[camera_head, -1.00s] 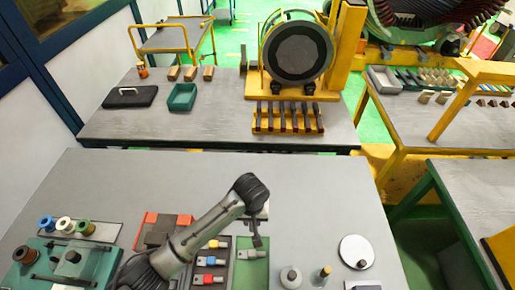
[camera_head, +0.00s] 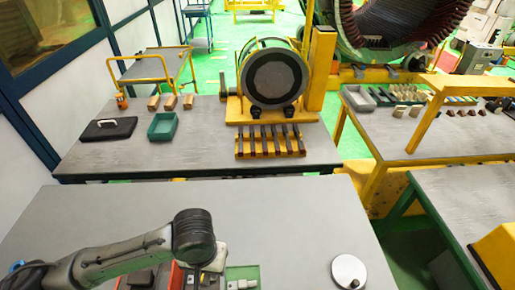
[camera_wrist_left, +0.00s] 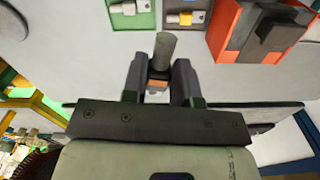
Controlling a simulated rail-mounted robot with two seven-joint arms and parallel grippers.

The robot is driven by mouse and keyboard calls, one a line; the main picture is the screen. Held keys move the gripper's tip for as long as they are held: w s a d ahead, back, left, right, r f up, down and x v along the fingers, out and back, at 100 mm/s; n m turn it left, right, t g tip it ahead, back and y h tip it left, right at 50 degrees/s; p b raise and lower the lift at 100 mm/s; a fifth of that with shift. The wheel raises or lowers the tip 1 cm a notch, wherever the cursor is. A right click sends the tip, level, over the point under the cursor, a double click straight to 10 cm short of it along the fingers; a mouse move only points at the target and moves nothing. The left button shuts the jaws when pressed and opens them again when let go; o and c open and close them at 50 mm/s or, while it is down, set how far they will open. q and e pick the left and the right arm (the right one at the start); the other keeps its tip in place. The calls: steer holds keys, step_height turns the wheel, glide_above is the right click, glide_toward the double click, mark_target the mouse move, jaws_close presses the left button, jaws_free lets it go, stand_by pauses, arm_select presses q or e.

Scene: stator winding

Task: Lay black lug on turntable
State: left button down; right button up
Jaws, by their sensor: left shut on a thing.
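My left gripper (camera_wrist_left: 158,75) is shut on a part in the left wrist view, with its fingers on both sides. The part is a dark grey cylinder (camera_wrist_left: 164,46) with a small copper-orange patch at its lower end, taken as the black lug. In the head view my left wrist covers the fingers and the held part. The turntable, taken to be the pale round disc (camera_head: 349,271) with a small knob, lies on the front table at lower right, apart from my left arm. My right gripper is not in view.
A lug tray (camera_wrist_left: 186,17) with a yellow-marked lug and a red holder (camera_wrist_left: 245,42) show in the left wrist view. A back table carries a green bin (camera_head: 163,126).

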arm_select(q)
steer(key=w+a+r+n, duration=0.1)
steer(key=w+a+r, duration=0.5)
steer(key=a+r, duration=0.35)
steer(key=s+r+p, duration=0.4)
steer(key=r+p, duration=0.5)
steer(key=p, duration=0.2)
steer(key=s+d+r+p, duration=0.1)
steer(key=s+r+p, duration=0.4)
steer(key=r+p, duration=0.5)
steer(key=shift+r+p, duration=0.15)
steer(key=shift+p, duration=0.6)
steer(key=shift+s, duration=0.1)
